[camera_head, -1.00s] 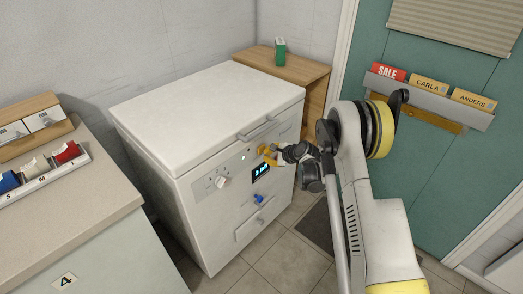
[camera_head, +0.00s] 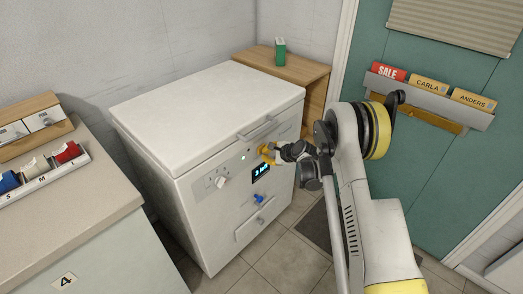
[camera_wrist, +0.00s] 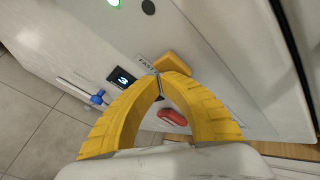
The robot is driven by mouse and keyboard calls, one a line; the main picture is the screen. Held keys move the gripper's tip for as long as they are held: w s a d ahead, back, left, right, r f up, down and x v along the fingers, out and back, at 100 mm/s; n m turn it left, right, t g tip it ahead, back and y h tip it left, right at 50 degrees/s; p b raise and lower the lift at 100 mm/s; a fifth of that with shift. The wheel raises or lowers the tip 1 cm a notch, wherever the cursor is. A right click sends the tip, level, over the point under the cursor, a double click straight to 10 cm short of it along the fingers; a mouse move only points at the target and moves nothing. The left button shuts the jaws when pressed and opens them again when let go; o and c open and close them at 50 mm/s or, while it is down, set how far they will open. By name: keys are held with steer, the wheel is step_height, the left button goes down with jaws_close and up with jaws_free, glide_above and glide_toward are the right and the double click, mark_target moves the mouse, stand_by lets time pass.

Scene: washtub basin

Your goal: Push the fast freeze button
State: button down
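The white chest freezer (camera_head: 205,150) stands with its lid shut. A label strip reading "FAST" (camera_wrist: 147,61) is on its front panel, partly hidden by my fingertips. A red oval button (camera_wrist: 172,117) shows in the gap between my yellow fingers in the wrist view. An orange-yellow block (camera_wrist: 174,62) shows just past the fingertips; I cannot tell whether it is part of the freezer. My gripper (camera_wrist: 160,75) is shut with its tips together, close to the panel by the label. In the head view my gripper (camera_head: 264,151) is at the panel's upper right. Contact cannot be told.
A lit display (camera_wrist: 122,77) and a blue knob (camera_wrist: 98,97) are beside the fingers. A white dial (camera_head: 222,182) and a green light (camera_head: 243,157) are further left. A wooden table (camera_head: 290,68) stands behind the freezer, a counter (camera_head: 95,185) to the left.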

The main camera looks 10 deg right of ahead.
steer(key=shift+w+a, duration=0.1)
stand_by(0.3)
steer(key=shift+s+d, duration=0.35)
steer(key=shift+s, duration=0.15)
steer(key=s+d, duration=0.1)
steer(key=s, duration=0.1)
steer(key=s+d, duration=0.2)
steer(key=shift+s+d, duration=0.3)
steer(key=shift+s, duration=0.1)
